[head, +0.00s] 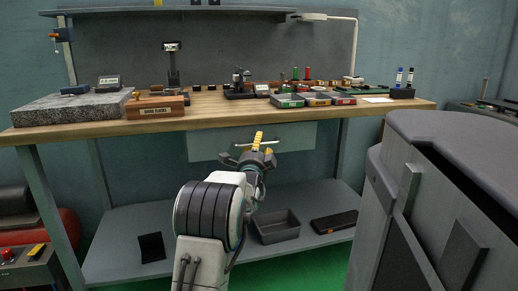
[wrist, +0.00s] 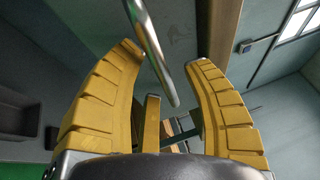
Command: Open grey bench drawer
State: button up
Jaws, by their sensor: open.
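The grey bench drawer (head: 300,137) is under the wooden worktop and looks closed. Its metal bar handle (wrist: 152,52) runs slantwise between my fingertips in the wrist view. My gripper (head: 258,141) is in front of the drawer face, with its yellow fingers open. In the wrist view my gripper (wrist: 165,62) has one finger on each side of the bar, with a gap to each. I cannot tell how deep the bar sits between them. My gripper hides part of the drawer front in the head view.
The worktop (head: 205,116) holds a granite plate (head: 70,110), a wooden box (head: 155,108) and several small trays (head: 315,99). A lower shelf (head: 190,222) carries a grey bin (head: 278,228). A large grey cabinet (head: 450,150) stands close at right.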

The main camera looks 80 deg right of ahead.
jog(key=shift+d, duration=0.25)
grip_shut()
dwell(0.5)
